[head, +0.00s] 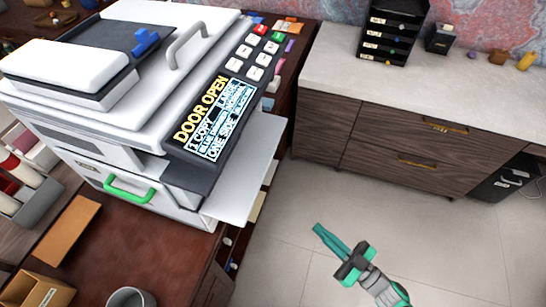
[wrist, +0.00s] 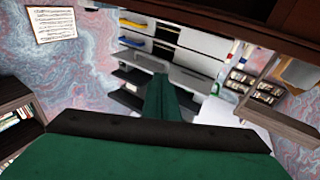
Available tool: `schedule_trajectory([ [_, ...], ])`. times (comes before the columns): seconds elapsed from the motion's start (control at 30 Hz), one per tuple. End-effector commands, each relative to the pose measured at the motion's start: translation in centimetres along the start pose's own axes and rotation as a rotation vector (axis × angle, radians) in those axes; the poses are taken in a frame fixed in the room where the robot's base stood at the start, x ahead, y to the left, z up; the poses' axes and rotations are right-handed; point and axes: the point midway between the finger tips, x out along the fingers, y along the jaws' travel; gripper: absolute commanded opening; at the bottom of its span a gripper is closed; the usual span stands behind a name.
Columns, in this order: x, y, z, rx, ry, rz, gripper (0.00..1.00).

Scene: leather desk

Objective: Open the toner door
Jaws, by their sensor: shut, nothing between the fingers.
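A white copier (head: 110,95) stands on the dark leather desk at the left of the head view. Its screen (head: 210,118) reads "DOOR OPEN". A green handle (head: 130,190) sits on the copier's low front panel (head: 165,200), which I take for the toner door; whether that panel stands ajar I cannot tell. My gripper (head: 320,233) is shut and empty over the floor, right of the desk and well apart from the copier. Its closed green fingers also show in the wrist view (wrist: 167,97), where the copier is not recognisable.
A pale tray (head: 245,165) juts from the copier's right side, between it and my gripper. A metal cup (head: 130,297), a cardboard box (head: 38,290) and a bin of bottles (head: 22,185) stand near the copier's front. A wooden cabinet (head: 400,140) stands behind. The floor around my gripper is clear.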

Motion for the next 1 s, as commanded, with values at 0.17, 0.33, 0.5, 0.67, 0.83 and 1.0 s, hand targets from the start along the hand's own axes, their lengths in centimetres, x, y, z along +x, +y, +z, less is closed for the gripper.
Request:
schedule_trajectory([
  [0.17, 5.3, 3.7, -1.6, 0.039, 0.097, -0.149, 0.0],
  [0.33, 10.3, 5.9, -3.4, 0.09, 0.185, -0.28, 0.0],
  [0.5, 14.0, 6.8, -4.8, 0.136, 0.25, -0.375, 0.0],
  [0.67, 15.6, 7.0, -5.5, 0.16, 0.279, -0.42, 0.0],
  [0.83, 16.7, 6.7, -5.9, 0.166, 0.287, -0.431, 0.0],
  [1.0, 18.8, 5.7, -6.7, 0.166, 0.287, -0.43, 0.0],
])
